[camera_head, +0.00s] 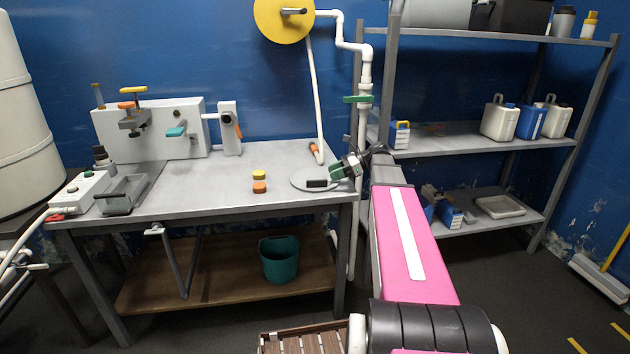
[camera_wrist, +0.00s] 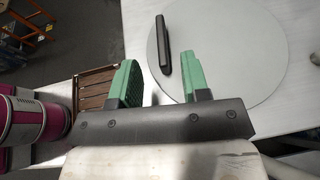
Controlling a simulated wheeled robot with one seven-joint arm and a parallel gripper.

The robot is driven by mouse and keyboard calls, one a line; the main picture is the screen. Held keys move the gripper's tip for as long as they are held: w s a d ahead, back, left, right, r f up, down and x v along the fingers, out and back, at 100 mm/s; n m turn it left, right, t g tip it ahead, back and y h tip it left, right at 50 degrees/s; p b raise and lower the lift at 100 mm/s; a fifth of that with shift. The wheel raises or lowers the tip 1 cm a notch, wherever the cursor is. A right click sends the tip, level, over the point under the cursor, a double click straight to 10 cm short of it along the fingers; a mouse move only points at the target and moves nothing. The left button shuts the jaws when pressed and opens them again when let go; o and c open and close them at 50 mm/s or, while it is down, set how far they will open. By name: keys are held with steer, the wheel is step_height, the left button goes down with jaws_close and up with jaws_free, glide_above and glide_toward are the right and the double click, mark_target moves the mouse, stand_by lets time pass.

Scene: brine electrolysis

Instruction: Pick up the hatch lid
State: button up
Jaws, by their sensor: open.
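The hatch lid (camera_head: 300,180) is a flat grey disc with a black bar handle (camera_head: 317,183). It lies on the right end of the grey metal table. In the wrist view the lid (camera_wrist: 240,50) fills the upper right, with its black handle (camera_wrist: 163,45) near its left edge. My gripper (camera_head: 342,170) is at the lid's right side in the head view. In the wrist view its green fingers (camera_wrist: 160,80) are spread apart, with nothing between them. The handle lies beyond the fingertips, in line with the gap. I cannot tell the height of the fingers above the lid.
A white hose (camera_head: 315,95) hangs down behind the lid, beside white pipes (camera_head: 366,70). Shelves with jugs (camera_head: 500,120) stand right. The table's middle is mostly clear.

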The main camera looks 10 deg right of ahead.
steer(key=x, duration=0.7)
steer(key=shift+a+f, duration=0.15)
steer(key=shift+f, duration=0.1)
steer(key=shift+c, duration=0.3)
jaws_close()
